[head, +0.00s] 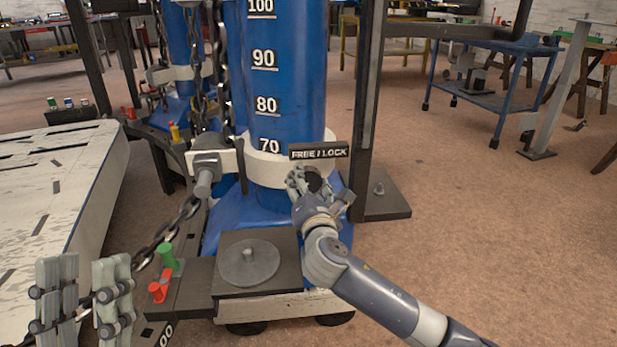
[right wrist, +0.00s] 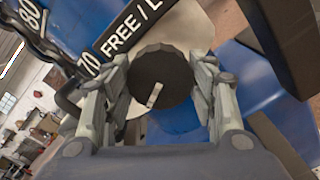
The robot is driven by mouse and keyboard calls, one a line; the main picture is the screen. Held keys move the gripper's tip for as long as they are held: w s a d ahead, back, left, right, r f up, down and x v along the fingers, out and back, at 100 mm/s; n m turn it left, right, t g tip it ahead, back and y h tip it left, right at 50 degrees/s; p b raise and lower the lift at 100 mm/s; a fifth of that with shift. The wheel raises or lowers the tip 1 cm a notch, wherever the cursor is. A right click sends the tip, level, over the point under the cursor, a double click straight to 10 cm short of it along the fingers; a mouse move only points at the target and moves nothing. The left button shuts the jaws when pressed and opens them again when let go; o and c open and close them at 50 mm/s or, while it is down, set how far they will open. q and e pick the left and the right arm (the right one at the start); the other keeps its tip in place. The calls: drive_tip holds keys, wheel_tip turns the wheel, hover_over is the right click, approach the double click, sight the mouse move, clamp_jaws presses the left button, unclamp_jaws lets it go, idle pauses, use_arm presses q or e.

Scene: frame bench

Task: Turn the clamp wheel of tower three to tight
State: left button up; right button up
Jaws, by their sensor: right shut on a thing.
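A dark clamp wheel (right wrist: 163,72) with a white pointer line (right wrist: 154,95) sits on a white collar (head: 262,166) around a blue tower (head: 290,100). A black plate reading FREE / LOCK (head: 318,151) is just above the wheel; it also shows in the right wrist view (right wrist: 135,30). My right gripper (head: 311,183) is shut on the wheel, with a finger on each side of its rim. The pointer line slants toward the lower left in the right wrist view. My left gripper (head: 84,272) is open and empty at the lower left.
A chain (head: 165,232) hangs left of the tower, near a grey clamp fitting (head: 207,165). A round disc (head: 249,263) and green and red levers (head: 166,257) are in front. A pale slotted bench (head: 60,190) stands left.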

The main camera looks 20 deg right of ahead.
use_arm(q)
drive_tip(key=w+f+g+y+p, duration=0.2)
drive_tip(key=w+f+g, duration=0.3)
drive_tip(key=w+f, duration=0.15)
use_arm(e)
drive_tip(key=m, duration=0.3)
drive_tip(key=shift+m, duration=0.3)
drive_tip(key=m+p, duration=0.1)
drive_tip(key=m, duration=0.5)
drive_tip(key=shift+m+p, duration=0.3)
drive_tip(key=m, duration=0.5)
drive_tip(key=shift+p, duration=0.4)
use_arm(q)
wheel_tip(320, 180, down, 16)
drive_tip(key=a+g+y, duration=0.1)
drive_tip(key=g+y, duration=0.2)
drive_tip(key=g, duration=0.6)
drive_tip(key=shift+s+a+p, duration=0.3)
drive_tip(key=shift+s, duration=0.1)
use_arm(e)
drive_tip(key=shift+m, duration=2.3)
use_arm(q)
drive_tip(key=shift+r, duration=0.1)
use_arm(e)
drive_tip(key=o, duration=1.1)
drive_tip(key=shift+c, duration=0.2)
drive_tip(key=shift+s, duration=0.1)
drive_tip(key=s+a, duration=0.1)
drive_tip(key=s, duration=0.6)
drive_tip(key=shift+a, duration=0.15)
